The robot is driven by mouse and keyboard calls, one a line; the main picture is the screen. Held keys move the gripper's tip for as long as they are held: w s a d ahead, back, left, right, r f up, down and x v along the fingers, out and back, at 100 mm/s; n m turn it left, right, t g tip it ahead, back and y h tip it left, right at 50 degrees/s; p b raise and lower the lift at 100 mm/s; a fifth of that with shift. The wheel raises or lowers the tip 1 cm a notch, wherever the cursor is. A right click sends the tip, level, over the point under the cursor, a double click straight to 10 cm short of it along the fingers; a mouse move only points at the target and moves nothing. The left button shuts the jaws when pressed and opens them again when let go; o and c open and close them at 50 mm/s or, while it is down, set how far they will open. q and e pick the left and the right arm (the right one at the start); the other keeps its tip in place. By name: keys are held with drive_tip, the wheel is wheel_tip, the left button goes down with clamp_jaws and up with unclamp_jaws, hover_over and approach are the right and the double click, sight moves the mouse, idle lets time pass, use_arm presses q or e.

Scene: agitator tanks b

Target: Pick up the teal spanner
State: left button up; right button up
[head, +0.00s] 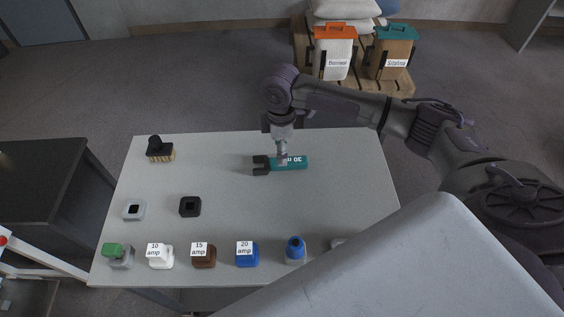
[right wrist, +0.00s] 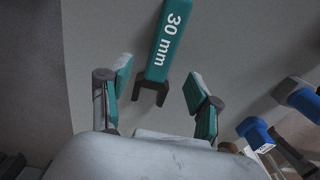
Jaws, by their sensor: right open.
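The teal spanner (head: 298,162) lies flat near the back middle of the grey table, its dark open-ended jaw to the left. In the right wrist view the spanner (right wrist: 165,45) shows "30 mm" on its handle. My right gripper (head: 283,155) is over the spanner in the head view and hides part of its handle. In the right wrist view my right gripper (right wrist: 160,94) is open, with teal finger pads. The spanner's dark jaw end shows between the fingers, with a gap on each side; nothing is gripped. I cannot tell the height above it. My left gripper is not in view.
On the table (head: 240,215) are a brush (head: 160,151), grey (head: 134,210) and black (head: 190,207) square pieces, and a front row including white (head: 160,257), brown (head: 204,257) and blue (head: 246,255) amp blocks and a blue bottle-shaped item (head: 295,250). Around the spanner is clear.

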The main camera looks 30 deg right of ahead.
drive_tip(key=shift+a+f+p, duration=0.1)
drive_tip(key=shift+f+p, duration=0.25)
drive_tip(key=shift+f, duration=2.05)
clamp_jaws()
